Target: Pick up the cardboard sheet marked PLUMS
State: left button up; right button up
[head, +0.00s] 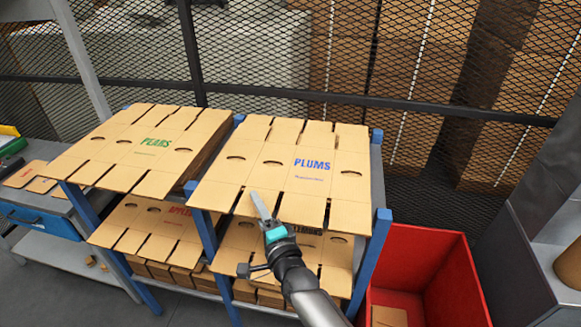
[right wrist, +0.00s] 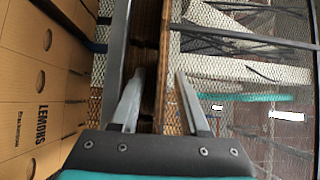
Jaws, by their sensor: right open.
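The PLUMS sheet (head: 270,178) is a flat brown die-cut cardboard blank with blue lettering. It lies on top of the upper right bay of the rack in the head view. My right gripper (head: 258,199) is open and empty; in the head view it overlaps the sheet's near edge, left of the lettering. I cannot tell whether it touches the sheet. In the right wrist view its two fingers (right wrist: 157,85) are apart with nothing gripped between them. A sheet marked LEMONS (right wrist: 20,115) shows at the left there. My left gripper is not in view.
A PEARS stack (head: 115,150) lies left of the plums; red-lettered sheets (head: 140,215) lie below it. Blue posts (head: 374,250) stand at the bay corners. A red bin (head: 425,270) stands at right, a mesh fence (head: 270,60) behind, a side table (head: 60,205) at left.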

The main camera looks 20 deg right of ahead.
grip_shut()
dwell(1.3)
